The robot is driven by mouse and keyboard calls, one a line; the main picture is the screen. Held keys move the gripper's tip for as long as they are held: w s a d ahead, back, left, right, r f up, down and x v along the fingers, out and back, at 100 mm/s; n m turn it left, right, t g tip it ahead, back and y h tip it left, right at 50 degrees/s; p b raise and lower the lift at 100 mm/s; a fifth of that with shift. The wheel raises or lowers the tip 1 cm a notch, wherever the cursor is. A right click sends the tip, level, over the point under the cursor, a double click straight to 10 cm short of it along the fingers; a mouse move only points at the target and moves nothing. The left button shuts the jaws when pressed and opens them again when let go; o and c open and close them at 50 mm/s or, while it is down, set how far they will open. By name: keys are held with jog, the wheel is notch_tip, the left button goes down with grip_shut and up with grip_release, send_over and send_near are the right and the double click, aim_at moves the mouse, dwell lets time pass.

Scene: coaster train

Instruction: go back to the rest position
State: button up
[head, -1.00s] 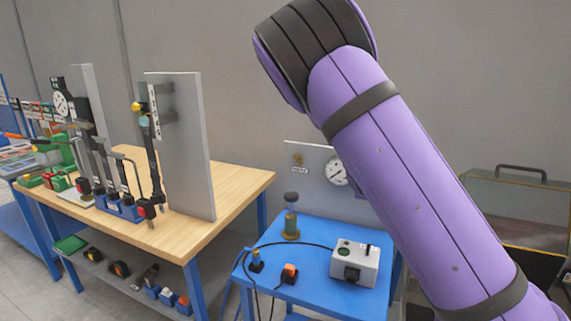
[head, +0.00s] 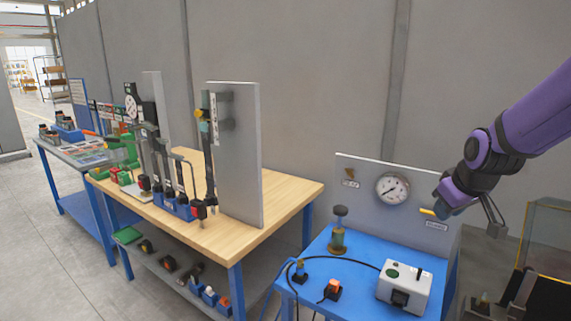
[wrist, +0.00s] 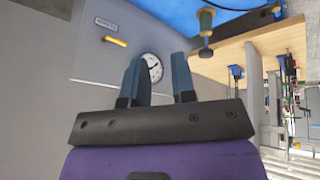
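My gripper (wrist: 158,78) shows in the wrist view with its two dark blue fingers apart and nothing between them. In the head view my gripper (head: 442,211) is at the right, at the end of my purple arm, in front of the right part of the grey gauge panel (head: 360,215). It looks close to the yellow handle (head: 428,212), but the wrist view shows the handle (wrist: 115,40) clear of the fingers. The round gauge (wrist: 152,66) appears behind the finger gap.
A blue table (head: 335,284) holds a grey control box (head: 404,288), a brass-based post (head: 338,232) and a cable. A wooden bench (head: 285,195) with upright panels and hanging tools stands left. A glass-sided case (head: 548,245) is at the right edge. Floor is clear at left.

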jog(key=s+a+r+m, duration=0.1)
jog(key=s+r, duration=0.4)
jog(key=s, duration=0.7)
jog(key=s+a+r+m, duration=0.2)
jog(key=s+a+r, duration=0.2)
jog(key=s, duration=0.7)
jog(key=shift+v, duration=0.85)
jog(key=shift+w, duration=0.1)
